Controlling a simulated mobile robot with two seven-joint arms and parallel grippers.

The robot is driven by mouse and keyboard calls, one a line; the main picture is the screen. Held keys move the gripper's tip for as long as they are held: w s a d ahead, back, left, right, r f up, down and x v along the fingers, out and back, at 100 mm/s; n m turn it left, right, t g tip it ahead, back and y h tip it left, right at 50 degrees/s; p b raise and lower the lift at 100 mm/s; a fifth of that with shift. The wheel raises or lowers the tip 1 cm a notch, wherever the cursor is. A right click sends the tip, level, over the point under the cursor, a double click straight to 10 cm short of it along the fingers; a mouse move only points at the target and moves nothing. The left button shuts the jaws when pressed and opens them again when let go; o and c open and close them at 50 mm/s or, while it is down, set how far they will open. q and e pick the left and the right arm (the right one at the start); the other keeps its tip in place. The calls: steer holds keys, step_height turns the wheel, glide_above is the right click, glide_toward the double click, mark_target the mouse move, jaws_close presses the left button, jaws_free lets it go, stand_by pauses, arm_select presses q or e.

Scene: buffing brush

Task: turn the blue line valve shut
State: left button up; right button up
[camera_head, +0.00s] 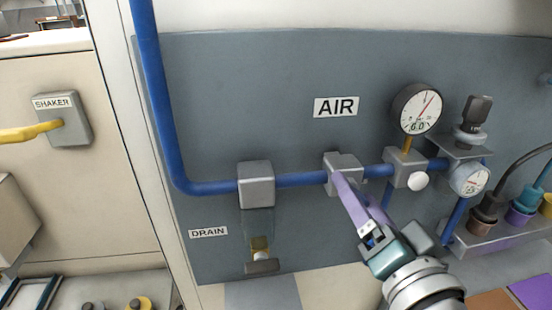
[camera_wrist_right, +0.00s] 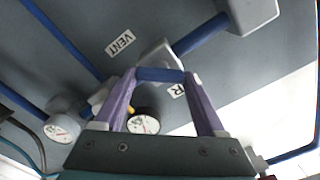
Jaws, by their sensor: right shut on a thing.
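The blue line (camera_head: 155,90) runs down the left of the grey panel, then right through several grey blocks. The valve's grey block (camera_head: 345,162) sits on it below the AIR sign. My right gripper (camera_head: 340,183) reaches up to this block from the lower right. In the right wrist view its two purple fingers (camera_wrist_right: 160,76) stand wide apart, shut on the ends of a short blue handle (camera_wrist_right: 160,75) in front of the block (camera_wrist_right: 155,55). The handle is hidden behind the fingers in the head view. My left gripper is not in view.
A pressure gauge (camera_head: 416,108) and a black-knobbed regulator (camera_head: 473,115) stand close on the right. A drain valve (camera_head: 262,262) hangs below the left block (camera_head: 256,185). A yellow SHAKER lever (camera_head: 30,132) is at the far left. The panel left of the AIR sign is clear.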

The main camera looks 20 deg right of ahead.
steer(key=shift+f+m+b, duration=0.15)
steer(key=shift+m+b, duration=1.15)
steer(key=shift+m, duration=3.6)
steer(key=o, duration=1.3)
